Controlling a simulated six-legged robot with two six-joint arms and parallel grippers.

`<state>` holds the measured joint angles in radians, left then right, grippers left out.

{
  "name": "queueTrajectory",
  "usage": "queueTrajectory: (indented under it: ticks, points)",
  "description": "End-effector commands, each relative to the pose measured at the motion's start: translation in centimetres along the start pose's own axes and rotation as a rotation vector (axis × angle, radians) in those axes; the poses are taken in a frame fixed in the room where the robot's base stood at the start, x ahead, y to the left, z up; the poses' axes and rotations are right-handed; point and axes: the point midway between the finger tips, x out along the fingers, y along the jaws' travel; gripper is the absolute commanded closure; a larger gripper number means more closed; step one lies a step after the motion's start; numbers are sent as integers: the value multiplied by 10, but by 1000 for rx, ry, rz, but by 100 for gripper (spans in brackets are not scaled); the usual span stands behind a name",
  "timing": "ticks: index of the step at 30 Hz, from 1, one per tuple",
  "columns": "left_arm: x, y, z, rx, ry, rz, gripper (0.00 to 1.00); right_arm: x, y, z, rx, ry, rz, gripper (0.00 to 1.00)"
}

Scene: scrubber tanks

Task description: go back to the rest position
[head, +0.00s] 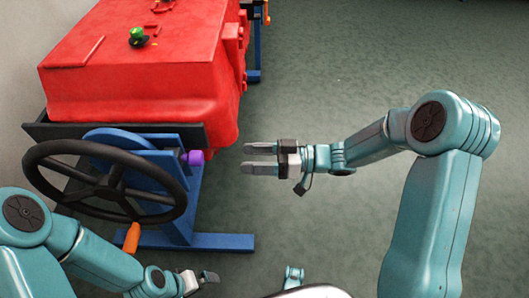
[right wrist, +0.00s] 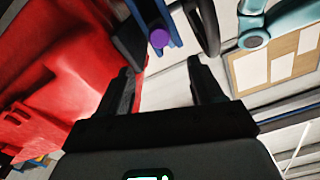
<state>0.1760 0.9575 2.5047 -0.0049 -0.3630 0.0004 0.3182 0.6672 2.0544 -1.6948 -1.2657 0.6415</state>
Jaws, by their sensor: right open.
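My right gripper (head: 262,159) is open and empty, held out over the floor to the right of the red tank. Its two fingers (right wrist: 160,85) show apart in the right wrist view, with nothing between them. My left gripper (head: 208,277) is low at the bottom of the head view, below the blue stand; I cannot tell whether it is open or shut. The red tank (head: 150,80) fills the upper left of the head view and the left of the right wrist view (right wrist: 60,70).
A purple knob (head: 196,158) lies left of my right gripper. A green-topped valve (head: 137,36) is on the tank. Grey floor (head: 350,70) at right is clear.

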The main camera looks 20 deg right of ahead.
Motion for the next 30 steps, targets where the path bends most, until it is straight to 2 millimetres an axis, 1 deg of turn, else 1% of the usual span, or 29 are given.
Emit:
queueTrajectory:
  ticks: [1, 3, 7, 23, 26, 28, 29, 30]
  points:
    - [-3, 1, 0, 0, 0, 0, 0, -9, 0, -1, 1, 1, 4, 34]
    - [-4, 1, 0, 0, 0, 0, 0, -17, 0, -1, 0, 0, 2, 34]
    - [-4, 2, 0, 0, 0, 0, 0, -24, 0, 0, 0, 0, 0, 34]
    - [-4, 2, 0, 0, 0, 0, 0, -24, 0, 0, -1, 0, -3, 34]
    - [-4, 2, 0, 0, 0, 0, 0, -11, -7, 6, 14, -7, -39, 34]
    - [-4, 1, 0, 0, 0, 0, 0, 9, -20, 22, 90, 2, -68, 34]
    - [-4, 2, 0, 0, 0, 0, 0, 17, -19, 28, 142, 15, -41, 34]
    - [-4, 2, 0, 0, 0, 0, 0, 26, -14, 38, 205, 22, 16, 34]
